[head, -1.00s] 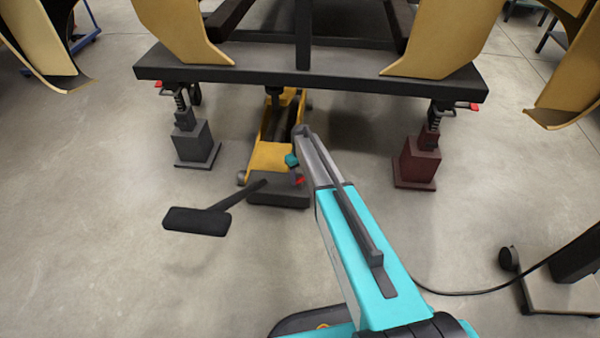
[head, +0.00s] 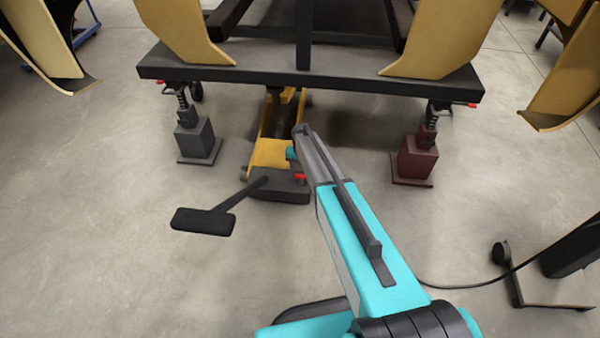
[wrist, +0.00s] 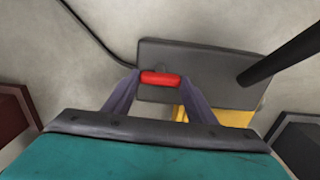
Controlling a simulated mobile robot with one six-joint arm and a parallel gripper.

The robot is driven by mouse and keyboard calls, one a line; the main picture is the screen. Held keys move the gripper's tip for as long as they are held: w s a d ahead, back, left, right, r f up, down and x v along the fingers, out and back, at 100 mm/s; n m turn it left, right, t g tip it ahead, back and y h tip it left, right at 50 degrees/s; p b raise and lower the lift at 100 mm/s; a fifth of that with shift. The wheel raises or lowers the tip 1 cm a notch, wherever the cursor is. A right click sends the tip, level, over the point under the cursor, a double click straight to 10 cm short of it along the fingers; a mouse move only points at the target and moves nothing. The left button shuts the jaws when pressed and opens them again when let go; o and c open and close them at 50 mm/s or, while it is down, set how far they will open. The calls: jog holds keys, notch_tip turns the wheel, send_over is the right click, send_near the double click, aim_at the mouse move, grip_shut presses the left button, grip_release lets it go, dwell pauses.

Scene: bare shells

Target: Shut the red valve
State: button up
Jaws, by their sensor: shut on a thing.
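The red valve (wrist: 161,78) is a short red bar on the dark end block (wrist: 215,65) of the yellow jack. My gripper (wrist: 160,84) is shut on the valve, with one finger at each end of the bar. In the head view, a bit of the red valve (head: 300,177) shows beside my arm at the near end of the yellow jack (head: 268,153). My gripper (head: 297,165) is mostly hidden there behind my own arm.
A black pedal or handle (head: 203,221) sticks out left of the jack. A grey stand (head: 195,140) and a dark red stand (head: 415,160) hold up the dark frame (head: 350,78). A cable (head: 455,287) lies at the right.

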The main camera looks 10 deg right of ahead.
jog(key=shift+w, duration=0.1)
dwell(0.3)
jog(key=o, duration=1.1)
jog(key=shift+c, duration=0.2)
notch_tip(320, 180, up, 14)
jog(key=p, duration=0.1)
jog(key=shift+p, duration=0.4)
